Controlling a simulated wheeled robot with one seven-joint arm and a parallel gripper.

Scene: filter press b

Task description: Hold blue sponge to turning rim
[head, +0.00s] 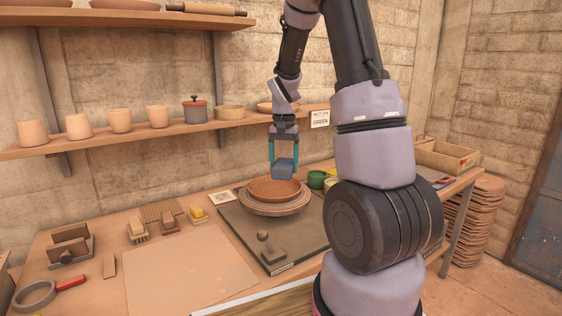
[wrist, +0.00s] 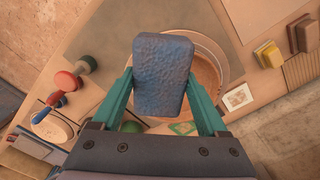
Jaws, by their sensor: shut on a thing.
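My gripper (head: 284,164) is shut on the blue sponge (head: 283,170), with a teal finger on each side of it. The sponge also shows large in the wrist view (wrist: 163,75), held between the fingers (wrist: 163,88). It is above a brown clay dish (head: 275,189) on a round wheel head (head: 280,209) in the head view. In the wrist view the sponge hides much of the dish (wrist: 208,75). I cannot tell whether the sponge touches the rim. Whether the wheel is turning cannot be told.
A shelf (head: 180,133) with cups and a lidded pot (head: 195,109) runs behind. Brushes and a yellow sponge (head: 198,214) lie left.

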